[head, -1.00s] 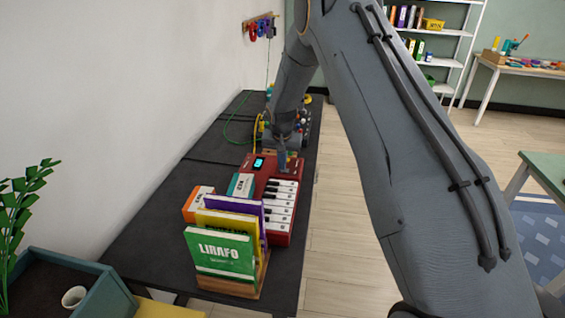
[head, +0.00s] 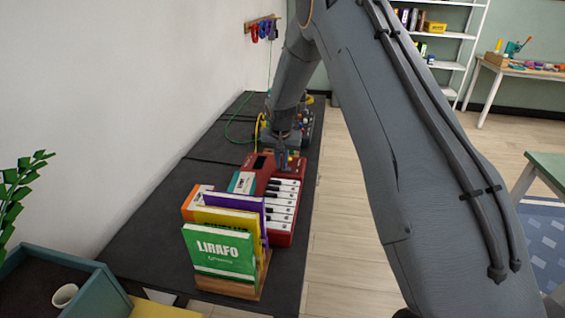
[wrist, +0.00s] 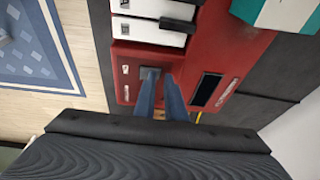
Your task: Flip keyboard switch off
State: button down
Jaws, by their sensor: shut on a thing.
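The keyboard (head: 262,174) is red with white and black keys and lies on the dark bench. In the wrist view its red panel (wrist: 235,62) shows a dark, unlit display (wrist: 207,89) to the right of my fingers. My gripper (wrist: 161,77) is over the panel, its two blue-grey fingers close together at a small grey switch plate (wrist: 150,72). The fingers are shut on the switch, and its lever is mostly hidden between them. In the head view my gripper (head: 283,166) is at the far end of the keyboard.
Upright books in a wooden stand, with a green one (head: 220,251) in front, stand at the near end. A teal and white box (head: 243,183) is left of the keyboard. Cabled gear (head: 304,122) lies beyond my gripper. A planter box (head: 95,292) is at the near left.

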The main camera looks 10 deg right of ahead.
jog(key=shift+s+f, duration=0.35)
jog(key=shift+f, duration=0.25)
jog(key=shift+s+d, duration=0.2)
jog(key=shift+d, duration=0.5)
jog(key=shift+r+p, duration=0.1)
jog(key=shift+p, duration=0.2)
jog(key=shift+r, duration=0.3)
jog(key=r, duration=0.1)
jog(key=r+p, duration=0.1)
jog(key=r, duration=0.3)
jog(key=shift+w+a+p, duration=0.3)
jog(key=shift+a+p, duration=0.05)
jog(key=shift+p, duration=0.05)
jog(key=a+b+v, duration=0.1)
jog(key=b+v, duration=0.1)
jog(key=v, duration=0.7)
jog(key=shift+w+a+b, duration=0.3)
jog(key=shift+b, duration=0.05)
jog(key=shift+r, duration=0.15)
jog(key=shift+d, duration=0.1)
